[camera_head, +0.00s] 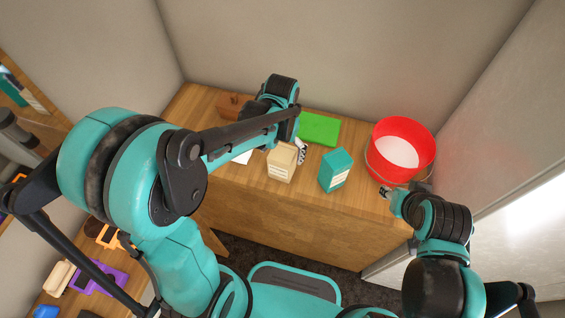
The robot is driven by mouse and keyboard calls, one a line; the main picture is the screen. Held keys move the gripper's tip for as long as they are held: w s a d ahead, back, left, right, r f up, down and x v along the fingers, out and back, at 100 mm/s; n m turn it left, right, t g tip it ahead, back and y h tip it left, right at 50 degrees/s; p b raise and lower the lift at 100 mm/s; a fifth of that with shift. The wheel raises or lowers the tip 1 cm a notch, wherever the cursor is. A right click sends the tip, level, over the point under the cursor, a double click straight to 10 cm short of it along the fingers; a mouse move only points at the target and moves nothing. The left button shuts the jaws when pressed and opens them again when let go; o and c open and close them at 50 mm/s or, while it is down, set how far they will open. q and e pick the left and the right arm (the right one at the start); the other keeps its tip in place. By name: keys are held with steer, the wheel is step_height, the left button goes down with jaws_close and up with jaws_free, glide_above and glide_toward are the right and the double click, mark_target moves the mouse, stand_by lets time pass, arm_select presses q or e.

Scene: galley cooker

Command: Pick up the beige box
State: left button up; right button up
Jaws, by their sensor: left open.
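The beige box (281,164) stands upright on the wooden counter (300,228), near its front edge. It has a pale label on its front. My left arm reaches in over the counter from the left. My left gripper (301,151) is open and points down just behind and to the right of the box's top. I cannot tell whether it touches the box. My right gripper (386,192) is low at the counter's right front, in front of the red bucket; its fingers are too small to read.
A teal box (335,170) stands close to the right of the beige box. A green flat item (319,128) lies behind. A red bucket (400,146) stands at the right by the wall. A brown object (231,106) is at the back left. Lower left, a purple item (101,279) lies on another surface.

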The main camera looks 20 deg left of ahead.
arm_select(q)
steer(key=f+b, duration=0.1)
steer(key=f, duration=0.1)
steer(key=f+b, duration=0.1)
steer(key=f, duration=0.2)
steer(key=shift+w+d, duration=0.1)
steer(key=shift+w, duration=0.1)
steer(key=c, duration=1.4)
steer(key=shift+o, duration=0.2)
